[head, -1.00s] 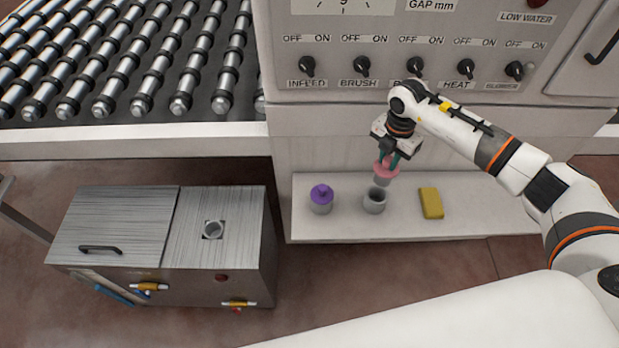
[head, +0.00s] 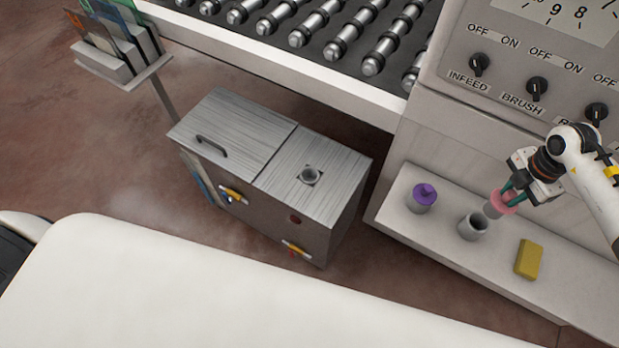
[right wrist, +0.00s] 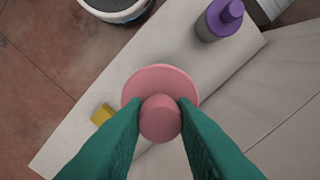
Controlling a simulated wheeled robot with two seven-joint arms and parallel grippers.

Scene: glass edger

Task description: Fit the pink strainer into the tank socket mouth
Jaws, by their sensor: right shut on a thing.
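The pink strainer (head: 500,203) is held by my right gripper (head: 511,192), above the shelf and beside a grey cup. In the right wrist view the green fingers are shut on the strainer's knob (right wrist: 161,119), with its round pink flange (right wrist: 160,82) beyond. The tank (head: 275,205) is a metal box on the floor left of the shelf. Its round socket mouth (head: 310,175) is in the lid's right part and looks empty. My left gripper is not in view.
On the white shelf (head: 400,222) stand a purple-topped container (head: 423,197), the grey cup (head: 472,226) and a yellow block (head: 529,259). The knob panel (head: 500,110) rises behind. The roller conveyor (head: 330,35) overhangs behind the tank. A rack of panes (head: 118,55) stands at far left.

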